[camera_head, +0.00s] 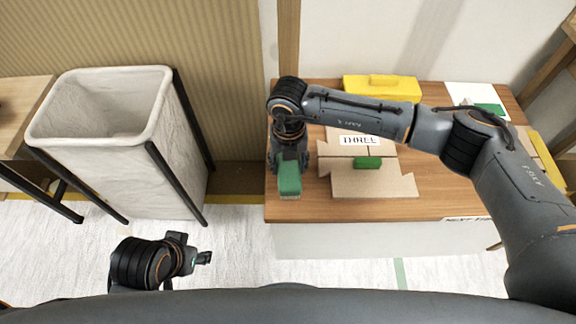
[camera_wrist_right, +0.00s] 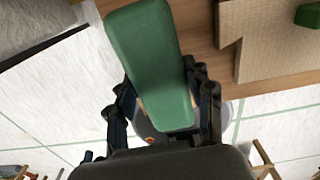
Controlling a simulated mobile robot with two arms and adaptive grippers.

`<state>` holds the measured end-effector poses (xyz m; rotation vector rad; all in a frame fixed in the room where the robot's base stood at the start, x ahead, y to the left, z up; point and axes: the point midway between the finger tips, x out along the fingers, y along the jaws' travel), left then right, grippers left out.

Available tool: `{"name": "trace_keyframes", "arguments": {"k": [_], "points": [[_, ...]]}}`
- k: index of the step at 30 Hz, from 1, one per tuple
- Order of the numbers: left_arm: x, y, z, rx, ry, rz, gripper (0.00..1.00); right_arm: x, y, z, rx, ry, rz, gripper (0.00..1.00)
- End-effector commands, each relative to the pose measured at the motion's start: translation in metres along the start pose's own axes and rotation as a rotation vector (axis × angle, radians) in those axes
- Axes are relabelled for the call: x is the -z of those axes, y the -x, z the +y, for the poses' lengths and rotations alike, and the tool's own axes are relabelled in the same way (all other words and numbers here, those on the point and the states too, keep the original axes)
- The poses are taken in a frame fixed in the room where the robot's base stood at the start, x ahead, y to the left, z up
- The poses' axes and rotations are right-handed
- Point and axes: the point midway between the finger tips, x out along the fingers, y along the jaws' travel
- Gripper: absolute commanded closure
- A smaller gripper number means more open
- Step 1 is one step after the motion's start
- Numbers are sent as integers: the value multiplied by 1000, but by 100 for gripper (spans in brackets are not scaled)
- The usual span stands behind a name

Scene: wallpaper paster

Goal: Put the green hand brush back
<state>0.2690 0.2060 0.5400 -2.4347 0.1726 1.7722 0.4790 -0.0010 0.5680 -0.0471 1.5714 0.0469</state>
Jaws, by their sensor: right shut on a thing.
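The green hand brush (camera_head: 289,177) is in my right gripper (camera_head: 290,160), over the left front part of the wooden table (camera_head: 450,205). In the right wrist view the brush (camera_wrist_right: 150,60) lies between the two fingers (camera_wrist_right: 160,105), which are shut on it. Its far end points away from the palm. I cannot tell whether the brush touches the table top. My left gripper (camera_head: 203,258) is low at the left, away from the table, and its fingers are too small to judge.
A yellow case (camera_head: 381,87) stands at the back. Another green item (camera_head: 489,108) lies on white paper at right. A tall white bin (camera_head: 120,150) stands left of the table.

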Motion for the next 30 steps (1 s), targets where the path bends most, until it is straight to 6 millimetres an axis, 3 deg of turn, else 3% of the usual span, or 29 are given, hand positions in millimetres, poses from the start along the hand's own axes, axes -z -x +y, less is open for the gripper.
{"name": "trace_keyframes", "arguments": {"k": [3, 15, 16, 19, 30], "points": [[-1, -2, 0, 0, 0, 0, 57, -1, -12, 2, -1, 0, -1, 81], [-2, -6, 0, 0, 0, 1, 57, -2, -17, 1, -1, 1, -2, 81], [-2, -6, 0, 0, 0, 0, 57, -1, -17, 1, -1, 1, -1, 46], [-2, -5, 0, 0, 0, 0, 57, -1, -16, 1, -1, 1, -1, 25], [-1, -3, 0, 0, 0, 0, 57, -1, -14, 1, -1, 0, -1, 25]]}}
